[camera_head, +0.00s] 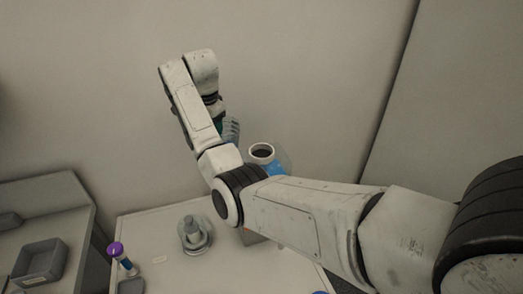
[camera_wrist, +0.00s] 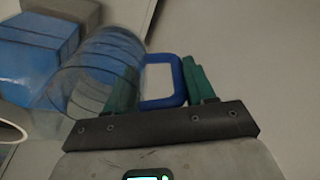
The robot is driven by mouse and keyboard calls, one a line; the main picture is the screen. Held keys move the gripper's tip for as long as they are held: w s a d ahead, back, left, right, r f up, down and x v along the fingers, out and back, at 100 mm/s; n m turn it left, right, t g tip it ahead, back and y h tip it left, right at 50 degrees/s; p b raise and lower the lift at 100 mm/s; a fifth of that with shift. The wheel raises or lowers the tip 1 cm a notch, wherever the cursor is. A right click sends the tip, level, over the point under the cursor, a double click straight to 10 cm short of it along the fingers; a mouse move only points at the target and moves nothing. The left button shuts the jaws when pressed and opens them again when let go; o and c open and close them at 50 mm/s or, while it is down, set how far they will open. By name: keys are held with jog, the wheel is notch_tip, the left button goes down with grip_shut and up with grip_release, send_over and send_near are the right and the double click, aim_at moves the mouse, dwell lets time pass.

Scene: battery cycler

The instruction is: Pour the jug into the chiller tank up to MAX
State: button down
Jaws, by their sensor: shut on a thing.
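The jug is a clear, ribbed vessel with a blue handle. In the wrist view the jug (camera_wrist: 95,70) lies left of the fingers. My gripper (camera_wrist: 160,78) has its teal fingers on either side of the handle (camera_wrist: 180,82) and is shut on it. In the head view the jug (camera_head: 231,130) shows only in part beside my wrist; its exact tilt is unclear. The chiller tank (camera_head: 272,167) has a white ring mouth (camera_head: 262,151) and blue liquid. It stands right of and slightly below the jug, partly hidden by my arm. Its MAX mark cannot be made out.
A white table (camera_head: 150,222) bears a grey stand-like object (camera_head: 193,234) and a purple-capped bottle (camera_head: 118,253). A grey bin (camera_head: 40,264) sits on a side bench at the left. The wall is close behind. In the wrist view, a blue block-like shape (camera_wrist: 35,58) lies left of the jug.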

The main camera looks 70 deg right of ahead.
jog(key=shift+w+d+f+g, duration=0.15)
jog(key=shift+w+f+g, duration=0.3)
jog(key=shift+f+g, duration=0.3)
jog(key=shift+r, duration=2.95)
